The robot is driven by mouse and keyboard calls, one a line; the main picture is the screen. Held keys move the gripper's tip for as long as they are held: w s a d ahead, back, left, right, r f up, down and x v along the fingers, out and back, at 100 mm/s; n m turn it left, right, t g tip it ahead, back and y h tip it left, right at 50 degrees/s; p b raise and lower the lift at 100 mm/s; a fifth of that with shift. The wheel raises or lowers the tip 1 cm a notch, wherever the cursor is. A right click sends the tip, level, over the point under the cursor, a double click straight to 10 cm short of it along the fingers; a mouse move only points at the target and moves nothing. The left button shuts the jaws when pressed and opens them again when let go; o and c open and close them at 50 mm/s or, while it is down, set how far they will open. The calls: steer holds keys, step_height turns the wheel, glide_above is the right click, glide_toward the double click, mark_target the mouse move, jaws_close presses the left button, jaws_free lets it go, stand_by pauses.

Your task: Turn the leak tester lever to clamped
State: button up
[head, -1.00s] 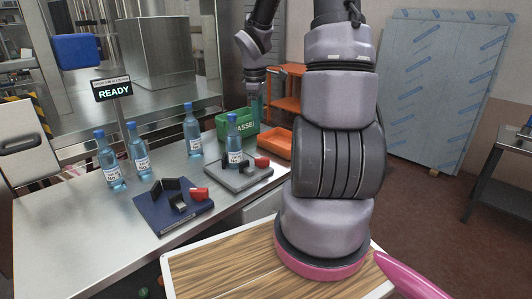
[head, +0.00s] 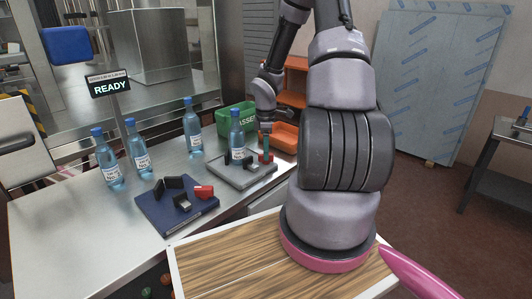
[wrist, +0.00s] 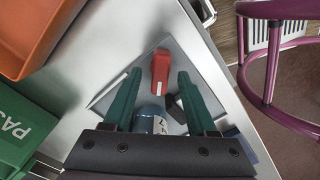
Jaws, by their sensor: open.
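A grey fixture plate (head: 228,174) on the steel table carries an upright blue bottle (head: 237,136), black blocks (head: 250,163) and a red lever (wrist: 160,68). A second, blue fixture (head: 160,214) with its own red lever (head: 203,192) is in front left. No readable label tells which is the leak tester. My gripper (head: 265,152) is open, low over the right end of the grey plate. In the wrist view the grey plate's red lever lies between the tips of the two green fingers, with visible gaps on both sides. The bottle (wrist: 152,121) is partly hidden by my gripper's body.
Several other bottles (head: 138,150) stand on the table to the left. A sign (head: 109,86) reads READY. A green bin (head: 230,117) and an orange tray (head: 286,133) are behind the grey plate. The table's front left is clear.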

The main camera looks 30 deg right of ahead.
steer(key=shift+f, duration=0.6)
jaws_close()
